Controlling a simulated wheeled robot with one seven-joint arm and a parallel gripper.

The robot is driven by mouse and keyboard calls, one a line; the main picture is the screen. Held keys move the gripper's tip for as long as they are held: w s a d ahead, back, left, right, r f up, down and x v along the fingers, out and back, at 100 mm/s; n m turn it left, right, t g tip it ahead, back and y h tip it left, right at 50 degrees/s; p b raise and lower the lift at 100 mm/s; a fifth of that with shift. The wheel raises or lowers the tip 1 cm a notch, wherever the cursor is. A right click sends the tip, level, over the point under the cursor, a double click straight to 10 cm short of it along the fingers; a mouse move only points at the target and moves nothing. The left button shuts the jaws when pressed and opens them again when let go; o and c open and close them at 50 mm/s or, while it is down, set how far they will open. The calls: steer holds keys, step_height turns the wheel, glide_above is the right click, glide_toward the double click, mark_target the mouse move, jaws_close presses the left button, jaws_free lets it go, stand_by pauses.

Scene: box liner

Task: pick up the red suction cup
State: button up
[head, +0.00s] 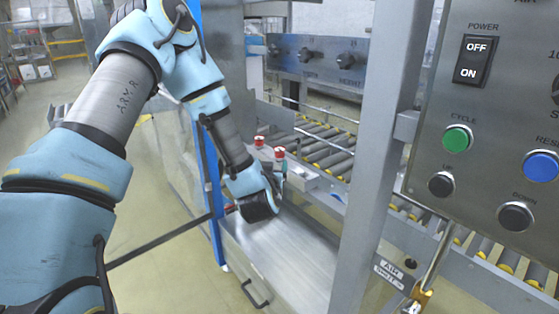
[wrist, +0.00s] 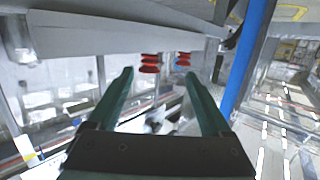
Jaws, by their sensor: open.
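Two red suction cups with ribbed bellows show ahead of my gripper. In the wrist view, the larger-looking red suction cup (wrist: 149,63) lies between the lines of my two fingers, and the other red suction cup (wrist: 183,60) is to its right, close to the right fingertip's line. In the head view, one red cup (head: 259,141) is at the left and the other (head: 279,152) is just above my gripper (head: 281,172). My gripper also fills the lower wrist view (wrist: 160,75), with its teal fingers apart and nothing held. Contact with either cup cannot be seen.
A bare metal plate (head: 285,255) lies below my gripper. A blue post (head: 211,190) stands close to my arm. A grey upright (head: 375,140) and a control panel (head: 500,110) are at the right. A roller conveyor (head: 325,145) runs behind.

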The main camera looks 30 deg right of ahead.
mark_target(280, 153)
steer(key=d, duration=0.1)
steer(key=w+d+t+p, duration=0.1)
steer(key=d+n+t, duration=0.1)
steer(key=shift+w+d+r, duration=0.25)
steer(key=shift+w, duration=0.1)
steer(key=shift+p+x, duration=1.4)
steer(key=shift+x, duration=1.7)
steer(key=shift+f, duration=0.15)
jaws_close()
